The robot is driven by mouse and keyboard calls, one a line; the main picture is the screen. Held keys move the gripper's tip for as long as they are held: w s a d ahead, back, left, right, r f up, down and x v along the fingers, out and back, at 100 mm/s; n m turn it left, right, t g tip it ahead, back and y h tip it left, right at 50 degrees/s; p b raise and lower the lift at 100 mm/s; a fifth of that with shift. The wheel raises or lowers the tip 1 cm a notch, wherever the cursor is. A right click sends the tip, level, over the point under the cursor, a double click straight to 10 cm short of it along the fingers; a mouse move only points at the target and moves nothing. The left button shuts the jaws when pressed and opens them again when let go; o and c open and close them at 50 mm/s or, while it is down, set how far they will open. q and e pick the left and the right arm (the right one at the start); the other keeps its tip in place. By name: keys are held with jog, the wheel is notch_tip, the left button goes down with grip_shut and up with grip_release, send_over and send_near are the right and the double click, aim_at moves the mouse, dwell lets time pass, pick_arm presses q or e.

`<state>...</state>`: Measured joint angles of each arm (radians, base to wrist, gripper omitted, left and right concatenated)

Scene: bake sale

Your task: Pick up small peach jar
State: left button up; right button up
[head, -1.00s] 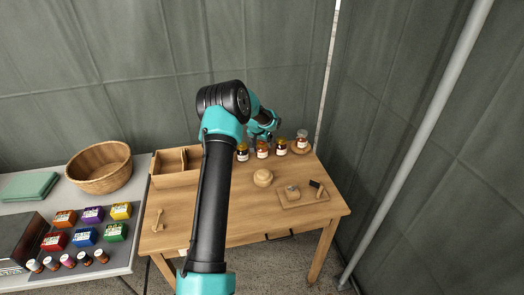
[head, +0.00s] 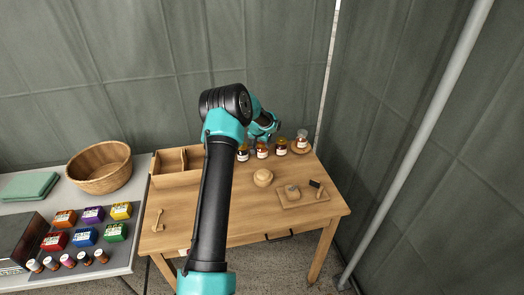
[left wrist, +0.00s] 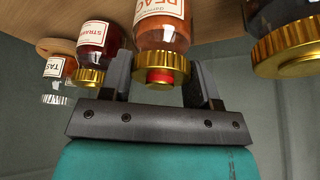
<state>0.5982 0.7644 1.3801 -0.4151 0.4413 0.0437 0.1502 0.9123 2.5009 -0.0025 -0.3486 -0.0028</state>
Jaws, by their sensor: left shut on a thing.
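The peach jar (head: 262,153) stands in the row of jars at the back of the wooden table, with orange contents. In the left wrist view the jar (left wrist: 162,28) appears upside down, its white label partly readable as "PEAC" and its gold lid toward me. A small red patch shows at the lid. My left gripper (left wrist: 163,80) is shut on this jar, one finger on each side of the lid. In the head view my left gripper (head: 260,138) is small and partly hidden behind my own arm. My right gripper is not in view.
A strawberry jar (left wrist: 98,38) and a dark jar (left wrist: 285,45) stand close on either side. A clear-lidded jar (head: 301,138) stands on a round board at the right. A divided wooden box (head: 177,178) is at the left.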

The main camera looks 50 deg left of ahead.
pick_arm(q)
jog(key=c, duration=0.5)
jog(key=shift+r, duration=0.15)
notch_tip(320, 180, up, 10)
jog(key=shift+f, duration=0.1)
dwell(0.6)
